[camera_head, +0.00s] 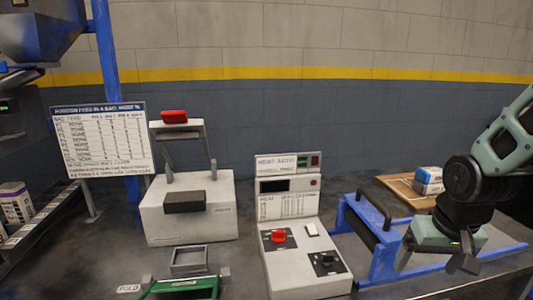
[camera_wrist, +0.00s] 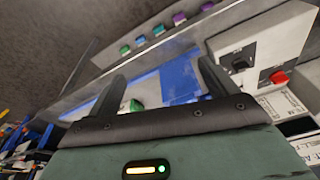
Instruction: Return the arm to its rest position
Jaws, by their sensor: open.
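My gripper (camera_head: 434,258) is at the right of the head view, at the end of my bent arm. Blue surfaces and a small green item (camera_wrist: 133,105) show beyond the fingers. The grey control console (camera_head: 300,235) with a red button and a black knob stands left of my gripper; it also shows in the wrist view (camera_wrist: 262,42).
A white and blue package (camera_head: 428,180) sits on a brown board (camera_head: 398,187) behind my gripper. A grey sealing machine (camera_head: 188,215) and a printed sign (camera_head: 101,140) stand further left. Several coloured blocks (camera_wrist: 158,30) line a strip in the wrist view.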

